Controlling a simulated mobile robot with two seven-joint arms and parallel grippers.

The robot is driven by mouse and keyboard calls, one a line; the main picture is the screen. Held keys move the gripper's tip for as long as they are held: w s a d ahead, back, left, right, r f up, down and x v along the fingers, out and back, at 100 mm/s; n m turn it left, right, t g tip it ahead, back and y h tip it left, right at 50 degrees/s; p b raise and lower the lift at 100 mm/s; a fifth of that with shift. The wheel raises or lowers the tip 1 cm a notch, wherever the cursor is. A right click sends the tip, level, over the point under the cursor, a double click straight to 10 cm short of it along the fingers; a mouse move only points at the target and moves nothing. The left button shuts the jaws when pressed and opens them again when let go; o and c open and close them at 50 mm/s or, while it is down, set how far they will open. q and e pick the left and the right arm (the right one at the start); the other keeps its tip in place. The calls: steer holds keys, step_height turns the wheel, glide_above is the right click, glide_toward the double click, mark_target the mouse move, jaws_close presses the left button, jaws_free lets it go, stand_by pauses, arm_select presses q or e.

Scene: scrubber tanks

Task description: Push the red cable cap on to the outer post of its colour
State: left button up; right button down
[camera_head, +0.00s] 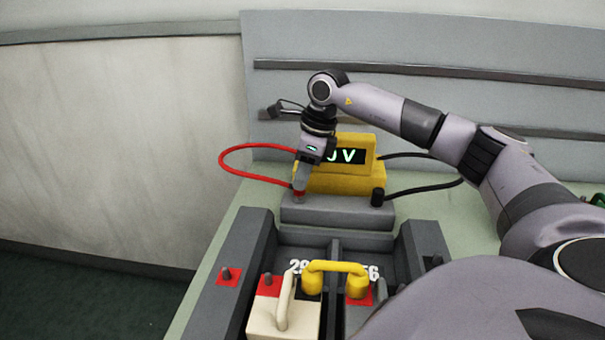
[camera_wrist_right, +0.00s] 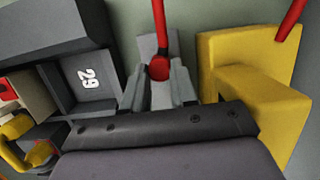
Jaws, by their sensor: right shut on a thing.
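The red cable cap (camera_head: 298,196) is at the end of the red cable (camera_head: 232,150). My right gripper (camera_head: 299,188) is shut on the cap, pointing down at the left end of the grey block in front of the yellow meter. In the right wrist view the cap (camera_wrist_right: 159,68) shows between the two fingers (camera_wrist_right: 159,92). Whether the cap touches the block is hard to tell. The outer post on a red square (camera_head: 228,274) stands on the left tray wall, nearer and left of the gripper. My left gripper is out of view.
A black cap (camera_head: 377,197) on a black cable sits at the grey block's right end. A cream battery (camera_head: 270,318) and a yellow bridging handle (camera_head: 337,267) stand in the tray. Another post (camera_head: 434,262) is on the right wall.

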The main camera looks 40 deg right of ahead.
steer(key=shift+r+p, duration=1.4)
steer(key=shift+r, duration=0.45)
step_height(320, 180, up, 5)
steer(key=m+p, duration=0.2)
steer(key=p, duration=0.2)
steer(key=shift+f, duration=0.1)
steer(key=shift+h, duration=0.3)
steer(key=shift+a, duration=0.1)
steer(key=s+a+b, duration=0.1)
steer(key=s+a, duration=0.6)
steer(key=a, duration=0.3)
steer(key=s+a+b, duration=0.1)
steer(key=s+a, duration=0.6)
steer(key=a, duration=0.3)
steer(key=shift+s+a, duration=0.15)
steer(key=shift+s, duration=0.25)
